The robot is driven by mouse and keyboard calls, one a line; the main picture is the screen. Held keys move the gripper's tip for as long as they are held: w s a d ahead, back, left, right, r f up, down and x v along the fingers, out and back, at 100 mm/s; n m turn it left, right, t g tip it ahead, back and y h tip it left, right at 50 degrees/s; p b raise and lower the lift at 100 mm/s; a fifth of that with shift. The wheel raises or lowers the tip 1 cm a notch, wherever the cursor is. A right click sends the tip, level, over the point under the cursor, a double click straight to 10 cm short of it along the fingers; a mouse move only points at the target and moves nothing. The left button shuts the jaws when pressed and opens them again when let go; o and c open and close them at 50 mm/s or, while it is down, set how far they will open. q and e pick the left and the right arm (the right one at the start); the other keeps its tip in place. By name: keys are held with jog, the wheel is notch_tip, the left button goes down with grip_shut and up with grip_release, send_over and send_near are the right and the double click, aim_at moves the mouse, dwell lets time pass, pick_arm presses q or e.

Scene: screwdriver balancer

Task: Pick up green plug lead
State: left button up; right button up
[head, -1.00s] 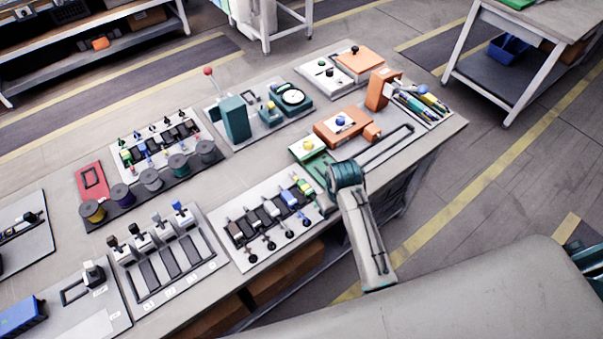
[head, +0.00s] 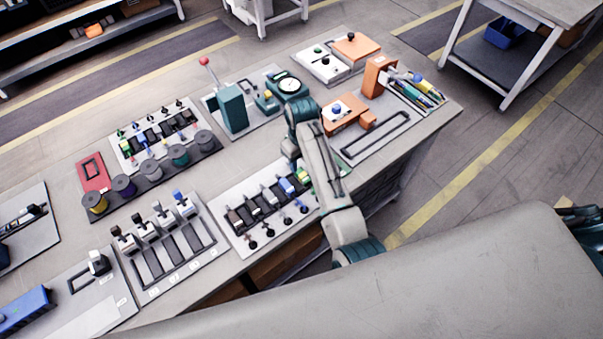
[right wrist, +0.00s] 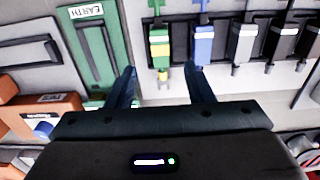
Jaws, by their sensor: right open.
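The green plug lead (right wrist: 160,50), with a yellow band, sits upright in its slot on the white plug rack. In the head view the green plug (head: 304,180) stands at the rack's right end, partly behind my arm. My right gripper (right wrist: 163,88) is open and empty; its two blue fingers point toward the rack, and the green plug lies ahead between them, near the left finger. A blue plug (right wrist: 203,45) sits just right of the green one, beyond the right finger. In the head view my right wrist hides the fingers. My left gripper is not in view.
A green block marked EARTH (right wrist: 92,45) stands left of the plug in the right wrist view. Black and grey plugs (right wrist: 242,42) fill the rack to the right. An orange box (head: 345,113) with a blue button stands beyond my arm. Bare bench lies between the panels.

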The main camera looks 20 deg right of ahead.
aim_at(303, 175)
jog(key=shift+f, duration=0.6)
notch_tip(303, 175, down, 4)
jog(key=p, duration=0.2)
jog(key=shift+s+f+p, duration=0.1)
jog(key=shift+s+p, duration=0.05)
jog(key=shift+p, duration=0.2)
jog(key=shift+f, duration=0.45)
jog(key=c, duration=1)
